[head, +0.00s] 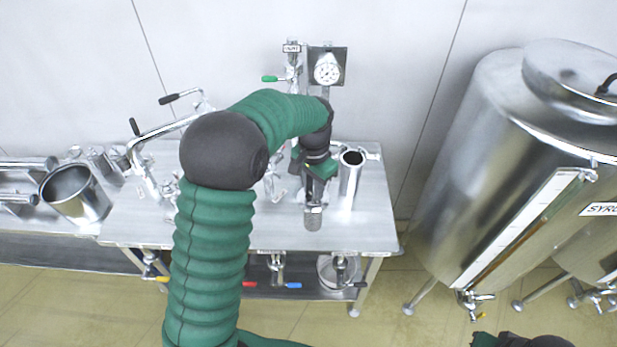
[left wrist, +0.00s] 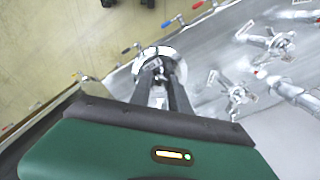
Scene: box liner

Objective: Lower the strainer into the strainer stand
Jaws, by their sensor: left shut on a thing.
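My left gripper (head: 316,172) is over the right part of the steel bench and is shut on the strainer (head: 313,217), a narrow grey metal cylinder hanging below the fingers. In the left wrist view, the gripper's dark fingers (left wrist: 162,97) reach toward a round shiny metal piece, which I take to be part of the strainer (left wrist: 172,68). Just right of the gripper stands an upright open-topped metal tube (head: 349,177), which looks like the strainer stand. The strainer is beside this tube, not in it. Its upper part is hidden by the gripper. My right gripper is not clearly visible.
A gauge (head: 327,69) and a green-handled valve (head: 270,78) rise behind the bench (head: 372,220). Pipes and valves crowd its middle. A tilted steel pot (head: 76,195) is at the left. A large tank (head: 480,170) stands at the right. The bench's front right is clear.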

